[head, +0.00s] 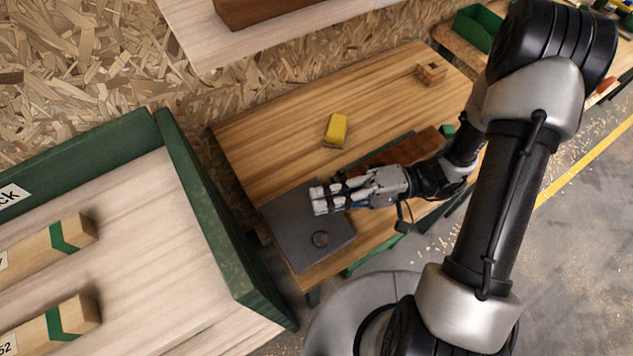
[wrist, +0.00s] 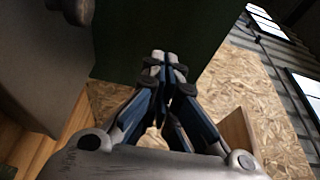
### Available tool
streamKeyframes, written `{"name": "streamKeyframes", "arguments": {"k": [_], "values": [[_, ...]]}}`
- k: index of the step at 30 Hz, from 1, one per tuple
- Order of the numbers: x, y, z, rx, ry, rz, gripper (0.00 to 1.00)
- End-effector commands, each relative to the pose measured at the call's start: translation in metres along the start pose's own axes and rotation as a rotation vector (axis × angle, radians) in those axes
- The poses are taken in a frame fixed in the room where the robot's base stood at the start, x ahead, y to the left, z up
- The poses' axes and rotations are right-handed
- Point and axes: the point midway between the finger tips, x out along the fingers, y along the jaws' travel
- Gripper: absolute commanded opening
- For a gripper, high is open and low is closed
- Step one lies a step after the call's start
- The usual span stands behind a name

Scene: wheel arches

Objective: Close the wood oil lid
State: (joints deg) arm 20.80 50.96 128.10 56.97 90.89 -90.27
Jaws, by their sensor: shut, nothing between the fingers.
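A flat dark grey panel (head: 290,232) lies at the near left end of the wooden workbench (head: 270,135). It looks like the wood oil lid, but I see no label. My gripper (head: 319,200) reaches in from the right, over the panel's upper right part, with shut, empty fingers. Whether it touches the panel cannot be told. In the wrist view the shut fingertips (wrist: 163,62) point towards a dark green surface (wrist: 125,40). A large grey surface (wrist: 40,65) is close at left.
A yellow block (head: 336,130) lies behind my gripper. A brown board (head: 400,148) lies partly hidden by my arm. A small wooden block (head: 432,72) is at the far end. A green-edged shelf (head: 215,215) stands close on the left.

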Motion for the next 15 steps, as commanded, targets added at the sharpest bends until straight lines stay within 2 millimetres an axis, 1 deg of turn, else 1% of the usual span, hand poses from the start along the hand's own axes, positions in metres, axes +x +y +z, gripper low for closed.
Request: {"name": "streamKeyframes", "arguments": {"k": [1,2,3,7,12,15], "values": [[-0.002,0.01,0.005,0.001,0.003,-0.001,0.0],[-0.003,0.013,0.008,0.001,0.003,-0.001,0.0],[-0.004,0.017,0.012,-0.036,0.002,-0.016,0.0],[-0.007,0.03,0.021,-0.146,0.002,-0.055,0.0],[-0.01,0.043,0.03,-0.361,0.001,-0.131,0.0],[-0.012,0.049,0.033,-0.376,0.002,-0.132,0.0]]}}
